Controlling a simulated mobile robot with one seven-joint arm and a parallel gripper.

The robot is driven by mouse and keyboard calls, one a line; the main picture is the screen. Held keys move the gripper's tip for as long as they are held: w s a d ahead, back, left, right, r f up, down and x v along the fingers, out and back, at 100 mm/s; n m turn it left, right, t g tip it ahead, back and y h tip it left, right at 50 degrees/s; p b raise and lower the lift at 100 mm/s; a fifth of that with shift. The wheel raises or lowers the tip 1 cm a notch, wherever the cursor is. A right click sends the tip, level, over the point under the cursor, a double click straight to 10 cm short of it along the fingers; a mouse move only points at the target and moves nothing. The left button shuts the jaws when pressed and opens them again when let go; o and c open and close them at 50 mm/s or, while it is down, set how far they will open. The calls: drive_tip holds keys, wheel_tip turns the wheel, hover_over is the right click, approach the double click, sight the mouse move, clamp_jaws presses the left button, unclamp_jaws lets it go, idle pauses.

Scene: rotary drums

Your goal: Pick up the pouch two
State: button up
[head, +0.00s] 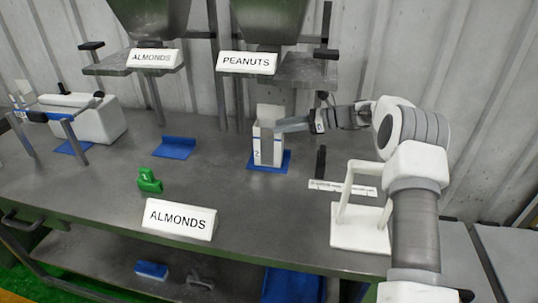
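Pouch two, a tall white pouch marked 2 (262,148), stands upright on a blue base (284,163) below the PEANUTS sign. My gripper (290,125) comes in from the right, level with the pouch's upper part. A grey finger reaches the pouch's right side. I cannot tell whether it touches the pouch or whether a second finger is behind it. The gap between the fingers is not visible.
PEANUTS (246,63) and ALMONDS (153,59) signs hang under hoppers above. A green object (149,181) and another ALMONDS sign (180,219) stand in front. A white stand (358,236) is at right. An empty blue base (175,148) lies left.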

sight(269, 137)
drive_tip(key=x, duration=0.5)
drive_tip(key=shift+s+a, duration=0.2)
clamp_jaws()
drive_tip(key=shift+r, duration=0.15)
idle(1.1)
